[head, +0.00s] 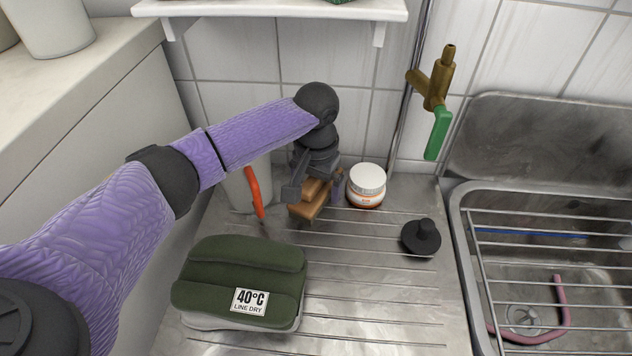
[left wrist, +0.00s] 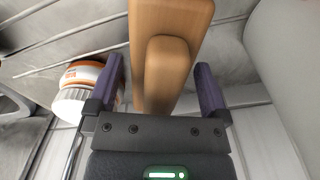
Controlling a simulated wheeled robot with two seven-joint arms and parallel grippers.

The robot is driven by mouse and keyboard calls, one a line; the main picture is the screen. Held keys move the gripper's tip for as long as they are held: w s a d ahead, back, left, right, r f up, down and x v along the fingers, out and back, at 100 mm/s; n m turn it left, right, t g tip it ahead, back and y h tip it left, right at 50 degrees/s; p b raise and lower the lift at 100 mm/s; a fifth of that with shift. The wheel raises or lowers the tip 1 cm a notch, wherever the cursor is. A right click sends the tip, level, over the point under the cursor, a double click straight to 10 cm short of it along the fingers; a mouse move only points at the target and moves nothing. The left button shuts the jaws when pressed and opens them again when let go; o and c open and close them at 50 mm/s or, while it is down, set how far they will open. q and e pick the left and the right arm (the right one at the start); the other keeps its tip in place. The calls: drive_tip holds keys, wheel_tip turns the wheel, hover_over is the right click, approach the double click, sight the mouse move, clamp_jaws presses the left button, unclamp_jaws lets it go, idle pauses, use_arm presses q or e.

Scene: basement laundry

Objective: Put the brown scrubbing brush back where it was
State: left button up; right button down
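The brown scrubbing brush (head: 309,207) is at the back of the metal drainboard, below my left gripper (head: 315,190). In the left wrist view the brush (left wrist: 168,75) lies between the two purple fingers of the left gripper (left wrist: 160,88). A gap shows between the left finger and the brush, and the fingers stand apart, so the gripper looks open around it. The brush's underside is hidden, and I cannot tell whether it bears fully on the drainboard. My right gripper is not in view.
A white jar (head: 367,185) stands close right of the brush. A grey container (head: 240,190) and an orange-red handle (head: 254,190) are close left. A green pad (head: 240,275) and black plug (head: 421,238) lie in front. The sink (head: 467,250) is right; a shelf (head: 270,9) hangs above.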

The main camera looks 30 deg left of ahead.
use_arm(q)
drive_tip(key=shift+r, duration=0.25)
wheel_tip(320, 180, up, 8)
drive_tip(key=p, duration=0.5)
drive_tip(key=shift+f, duration=0.35)
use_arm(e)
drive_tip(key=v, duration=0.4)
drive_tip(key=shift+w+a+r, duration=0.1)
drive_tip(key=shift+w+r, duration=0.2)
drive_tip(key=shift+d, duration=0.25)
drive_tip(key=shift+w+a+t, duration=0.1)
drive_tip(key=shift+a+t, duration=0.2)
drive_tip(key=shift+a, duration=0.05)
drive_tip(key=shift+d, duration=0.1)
